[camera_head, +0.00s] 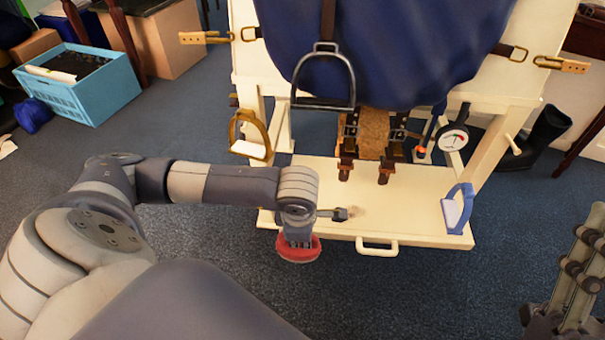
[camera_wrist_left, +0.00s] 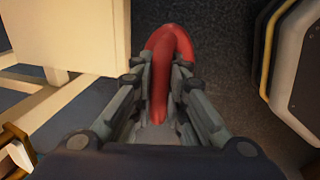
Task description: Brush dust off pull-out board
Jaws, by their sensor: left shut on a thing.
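The cream pull-out board (camera_head: 410,205) extends below the saddle stand, with a cream handle (camera_head: 377,246) on its front edge. My left gripper (camera_head: 298,240) points down just off the board's front left edge. It is shut on a red rounded tool (camera_head: 299,250), which shows as a red curved shape (camera_wrist_left: 170,45) between the fingers in the left wrist view; no bristles can be made out. A small dark piece with a pale tip (camera_head: 341,213) shows over the board beside my wrist. Dust is not clearly visible. My right gripper (camera_head: 572,265) is partly in view at lower right, its jaws unclear.
A brass stirrup (camera_head: 250,137) is at the board's back left; a blue stirrup (camera_head: 458,208) stands at its right end. Straps with buckles (camera_head: 383,160) and a dial gauge (camera_head: 453,138) are above the back. A dark boot (camera_head: 546,135) and blue crate (camera_head: 80,88) are on the floor.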

